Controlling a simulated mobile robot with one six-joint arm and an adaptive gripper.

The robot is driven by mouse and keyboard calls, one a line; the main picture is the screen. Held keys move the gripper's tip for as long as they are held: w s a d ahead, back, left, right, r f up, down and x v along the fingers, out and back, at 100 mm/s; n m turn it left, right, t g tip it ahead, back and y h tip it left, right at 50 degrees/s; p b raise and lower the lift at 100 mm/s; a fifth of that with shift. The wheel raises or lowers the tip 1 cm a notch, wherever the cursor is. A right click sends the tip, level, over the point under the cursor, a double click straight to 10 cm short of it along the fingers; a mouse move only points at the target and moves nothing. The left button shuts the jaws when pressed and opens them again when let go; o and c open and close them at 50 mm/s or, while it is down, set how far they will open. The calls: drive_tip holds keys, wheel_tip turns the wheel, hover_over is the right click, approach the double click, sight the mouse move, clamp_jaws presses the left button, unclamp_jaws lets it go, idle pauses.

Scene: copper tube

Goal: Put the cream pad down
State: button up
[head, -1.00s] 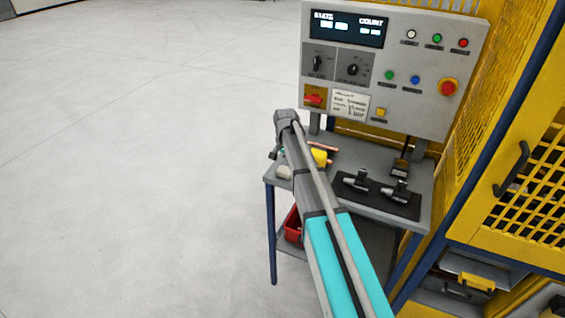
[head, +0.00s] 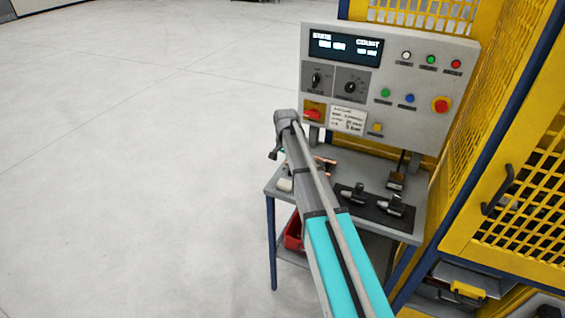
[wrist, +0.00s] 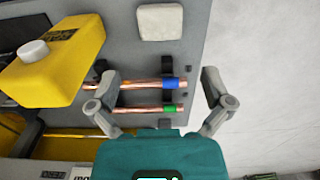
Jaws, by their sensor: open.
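The cream pad (wrist: 160,22), a small rounded square, lies flat on the grey table near its edge at the top of the wrist view. In the head view it shows at the table's left corner (head: 285,184), beside my arm. My gripper (wrist: 160,80) is open, its two fingers apart and nothing held between them. The pad is beyond the fingertips, clear of them. In the head view my arm hides the gripper's fingers.
Two copper tubes with a blue band (wrist: 170,83) and a green band (wrist: 168,108) lie in dark holders below the gripper. A yellow container (wrist: 60,62) with a white cap stands left. A control panel (head: 385,85) rises behind the table; open floor is at left.

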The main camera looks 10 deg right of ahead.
idle(0.7)
drive_tip(key=s+n, duration=0.7)
drive_tip(key=s, duration=2.2)
drive_tip(key=shift+a, duration=0.4)
wheel_tip(320, 180, down, 3)
drive_tip(key=b, duration=0.3)
drive_tip(key=shift+r, duration=0.1)
